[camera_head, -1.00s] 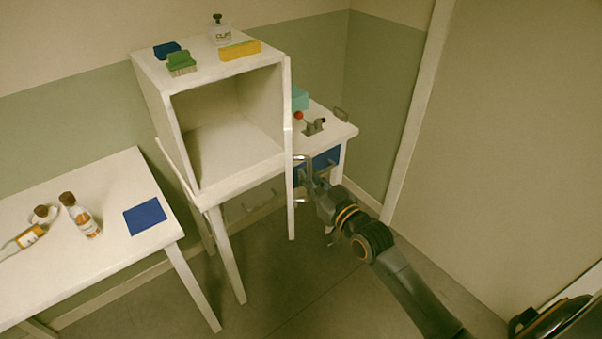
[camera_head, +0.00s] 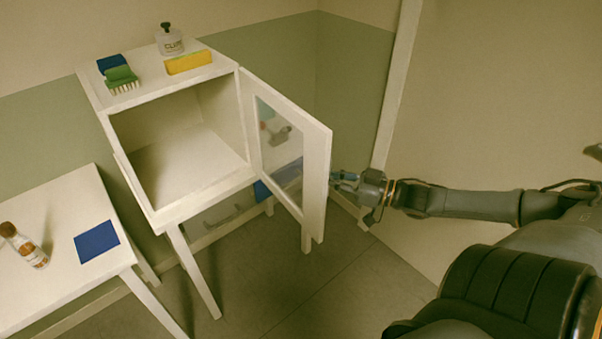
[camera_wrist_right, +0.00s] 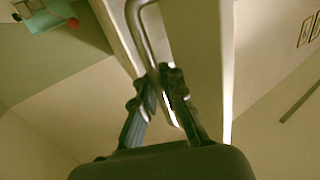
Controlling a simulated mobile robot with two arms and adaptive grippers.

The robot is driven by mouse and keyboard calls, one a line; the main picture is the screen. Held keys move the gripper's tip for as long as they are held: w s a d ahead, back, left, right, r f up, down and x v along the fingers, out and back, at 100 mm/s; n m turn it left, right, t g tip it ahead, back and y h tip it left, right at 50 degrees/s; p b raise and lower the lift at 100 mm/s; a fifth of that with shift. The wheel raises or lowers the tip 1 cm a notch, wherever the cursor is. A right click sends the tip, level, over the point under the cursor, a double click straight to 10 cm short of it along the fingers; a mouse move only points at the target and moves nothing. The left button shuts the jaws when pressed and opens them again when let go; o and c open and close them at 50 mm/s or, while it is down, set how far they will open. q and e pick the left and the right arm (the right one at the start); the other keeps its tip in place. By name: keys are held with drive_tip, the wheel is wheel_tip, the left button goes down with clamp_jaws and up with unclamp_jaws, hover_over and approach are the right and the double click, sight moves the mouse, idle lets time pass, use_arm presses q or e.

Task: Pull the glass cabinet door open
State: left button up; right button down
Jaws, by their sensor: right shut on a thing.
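The white cabinet (camera_head: 155,210) stands on legs with its front open and its inside empty. Its glass door (camera_head: 316,190) is swung out to the right, with the inner face and glass pane (camera_head: 280,140) showing in the head view. My right gripper (camera_head: 340,178) is at the door's free edge, on its outer side. In the right wrist view my right gripper (camera_wrist_right: 160,85) is shut on the metal door handle (camera_wrist_right: 147,32), with the white door frame (camera_wrist_right: 192,60) behind it. The handle is mostly hidden by the door in the head view. My left gripper is not in view.
A bottle (camera_head: 170,40), a yellow block (camera_head: 188,62), a green brush (camera_head: 121,79) and a blue item (camera_head: 111,63) sit on the cabinet top. A side table (camera_head: 50,200) at left holds a bottle (camera_head: 24,247) and blue mat (camera_head: 97,242). Floor right of the door is clear.

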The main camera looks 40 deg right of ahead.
drive_tip(key=shift+w+d+f+n+g+y+b, duration=0.2)
drive_tip(key=shift+d+n+g+y, duration=0.25)
drive_tip(key=shift+d, duration=0.55)
drive_tip(key=shift+s+d+f+n+g+y+b, duration=0.1)
drive_tip(key=shift+d+n+g+y+b, duration=0.2)
drive_tip(key=shift+d+y, duration=0.5)
drive_tip(key=shift+d+h, duration=0.2)
drive_tip(key=shift+h, duration=0.05)
drive_tip(key=c, duration=1.4)
unclamp_jaws()
drive_tip(key=shift+d+r, duration=0.1)
drive_tip(key=shift+c, duration=0.2)
drive_tip(key=shift+r, duration=0.15)
drive_tip(key=v, duration=1.2)
drive_tip(key=shift+s, duration=0.2)
